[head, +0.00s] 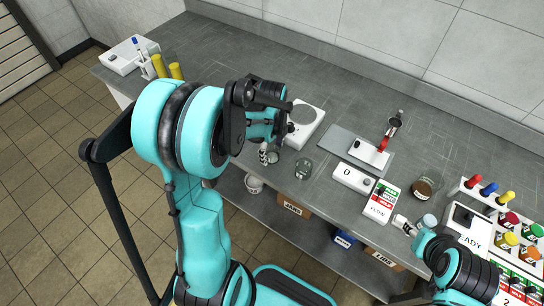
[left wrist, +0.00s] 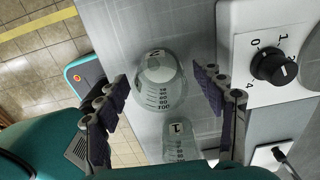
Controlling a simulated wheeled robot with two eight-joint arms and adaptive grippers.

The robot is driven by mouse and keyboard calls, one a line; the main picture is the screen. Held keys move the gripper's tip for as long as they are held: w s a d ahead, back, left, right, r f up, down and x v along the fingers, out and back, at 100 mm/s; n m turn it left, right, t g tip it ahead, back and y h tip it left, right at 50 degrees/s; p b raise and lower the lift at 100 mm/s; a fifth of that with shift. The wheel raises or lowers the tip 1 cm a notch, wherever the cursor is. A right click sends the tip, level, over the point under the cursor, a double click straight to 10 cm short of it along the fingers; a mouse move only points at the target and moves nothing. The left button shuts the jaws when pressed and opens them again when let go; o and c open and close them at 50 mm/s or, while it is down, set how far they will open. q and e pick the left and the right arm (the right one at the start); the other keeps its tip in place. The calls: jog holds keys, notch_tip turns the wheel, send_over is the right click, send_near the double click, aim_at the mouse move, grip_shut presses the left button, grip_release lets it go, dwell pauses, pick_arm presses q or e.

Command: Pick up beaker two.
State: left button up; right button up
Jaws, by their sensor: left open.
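Beaker two (left wrist: 160,85) is clear glass with a "2" and a volume scale, standing on the grey bench in the left wrist view. In the head view it shows partly, beneath my left gripper (head: 276,143). In the left wrist view my left gripper (left wrist: 162,86) is open, one finger on each side of beaker two, with gaps visible. A second clear beaker marked "1" (left wrist: 182,147) stands just below it there; in the head view that beaker (head: 304,169) stands to the right. My right gripper (head: 405,226) is at lower right in the head view; its opening is unclear.
A white stirrer with a black knob (left wrist: 270,68) stands close beside beaker two; in the head view its round plate (head: 303,114) shows. A white display box (head: 353,178), a brown-filled jar (head: 423,188) and a rack with coloured caps (head: 488,190) stand rightward. The bench front edge is near.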

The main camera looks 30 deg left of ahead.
pick_arm(q)
jog(key=shift+f, duration=0.25)
jog(key=shift+c, duration=0.7)
jog(key=shift+r, duration=0.1)
jog(key=c, duration=1.1)
jog(key=shift+o, duration=0.2)
